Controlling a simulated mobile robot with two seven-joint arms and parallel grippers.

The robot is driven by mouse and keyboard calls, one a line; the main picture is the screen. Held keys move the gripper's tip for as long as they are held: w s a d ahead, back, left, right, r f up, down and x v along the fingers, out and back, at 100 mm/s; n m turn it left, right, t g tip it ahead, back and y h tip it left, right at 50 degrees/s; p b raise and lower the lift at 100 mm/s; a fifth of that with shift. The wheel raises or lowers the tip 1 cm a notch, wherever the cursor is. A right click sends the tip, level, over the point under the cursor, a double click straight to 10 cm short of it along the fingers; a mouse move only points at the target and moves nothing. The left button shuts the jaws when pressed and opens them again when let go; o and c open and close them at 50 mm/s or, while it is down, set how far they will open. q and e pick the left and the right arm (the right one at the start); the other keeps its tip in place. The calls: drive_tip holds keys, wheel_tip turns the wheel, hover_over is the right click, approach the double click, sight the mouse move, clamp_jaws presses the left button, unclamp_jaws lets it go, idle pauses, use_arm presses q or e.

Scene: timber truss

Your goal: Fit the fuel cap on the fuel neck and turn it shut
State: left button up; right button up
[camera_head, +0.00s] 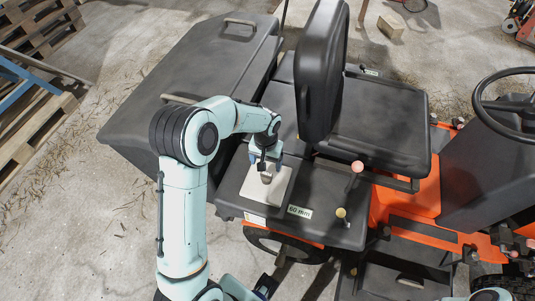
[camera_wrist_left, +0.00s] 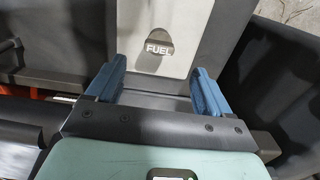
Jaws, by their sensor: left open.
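A pale fuel plate (camera_head: 280,188) lies on the dark deck beside the seat. A small grey-brown round part (camera_head: 266,177) stands on it, just below my left gripper (camera_head: 265,162); I cannot tell whether it is the neck alone or has a cap on it. In the left wrist view the pale plate (camera_wrist_left: 191,60) carries the word FUEL, with a dark patch of shadow across it. The blue fingers of my left gripper (camera_wrist_left: 156,88) are spread apart, and nothing is visible between them. I cannot make out a separate fuel cap. My right gripper cannot be identified for certain.
A black seat (camera_head: 370,125) stands right of the plate, and a large dark box (camera_head: 205,65) is behind it. Knobbed levers (camera_head: 356,168) rise near the plate's right side. A steering wheel (camera_head: 505,105) is at the right. Pallets (camera_head: 30,140) lie on the left floor.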

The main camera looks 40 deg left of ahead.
sight(266, 173)
use_arm(q)
wheel_tip(266, 173, down, 9)
drive_tip(key=shift+w+f, duration=0.1)
use_arm(e)
drive_tip(key=shift+f, duration=0.2)
use_arm(q)
drive_tip(key=shift+c, duration=0.3)
clamp_jaws()
drive_tip(key=m, duration=0.3)
drive_tip(key=shift+m, duration=0.3)
drive_tip(key=shift+c, duration=2.1)
unclamp_jaws()
drive_tip(key=shift+m, duration=0.5)
drive_tip(key=o, duration=0.8)
use_arm(e)
drive_tip(key=shift+r, duration=0.1)
use_arm(q)
drive_tip(key=shift+r, duration=0.2)
drive_tip(key=shift+r+p, duration=1.3)
drive_tip(key=shift+r, duration=1.6)
use_arm(e)
drive_tip(key=w+r, duration=0.2)
drive_tip(key=r, duration=0.1)
drive_tip(key=shift+r, duration=0.1)
